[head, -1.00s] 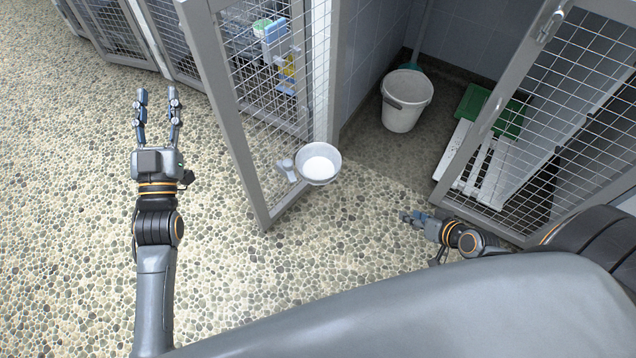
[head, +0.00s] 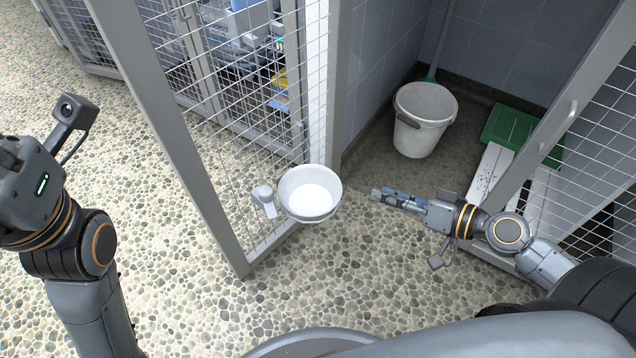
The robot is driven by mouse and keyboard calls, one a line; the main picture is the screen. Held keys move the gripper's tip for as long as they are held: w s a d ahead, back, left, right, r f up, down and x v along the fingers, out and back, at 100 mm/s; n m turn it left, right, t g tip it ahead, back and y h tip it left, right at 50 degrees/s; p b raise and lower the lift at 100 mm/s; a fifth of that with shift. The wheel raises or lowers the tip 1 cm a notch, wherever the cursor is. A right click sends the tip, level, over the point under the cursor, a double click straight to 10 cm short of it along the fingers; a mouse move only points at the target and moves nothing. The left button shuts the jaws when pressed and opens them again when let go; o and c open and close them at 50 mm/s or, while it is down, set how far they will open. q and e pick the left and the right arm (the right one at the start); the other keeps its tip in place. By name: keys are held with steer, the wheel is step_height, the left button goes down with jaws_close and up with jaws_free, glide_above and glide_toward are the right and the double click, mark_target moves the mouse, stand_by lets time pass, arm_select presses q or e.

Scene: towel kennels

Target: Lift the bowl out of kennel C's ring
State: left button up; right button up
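A light grey bowl (head: 311,207) with a white inside sits upright at the mesh of the open kennel door (head: 222,215). A grey bracket (head: 264,201) shows beside it on the door; the ring itself is hard to make out from the bowl's rim. My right gripper (head: 378,194) is to the right of the bowl, pointing left at it, with a gap between. Its fingers overlap in this view, so their opening is unclear. My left gripper (head: 28,190) is at the left edge, far from the bowl; its fingers are not seen.
A white bucket (head: 423,119) stands inside the kennel behind the bowl. A green mat (head: 521,137) and white slats (head: 492,172) lie farther right. Another mesh door (head: 575,125) stands close to my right arm. Pebbled floor in front of the bowl is clear.

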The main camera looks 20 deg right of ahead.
steer(key=p, duration=0.2)
glide_toward(335, 175)
steer(key=x, duration=0.5)
steer(key=shift+b+x, duration=0.9)
steer(key=shift+x, duration=1.65)
steer(key=shift+d, duration=0.1)
jaws_close()
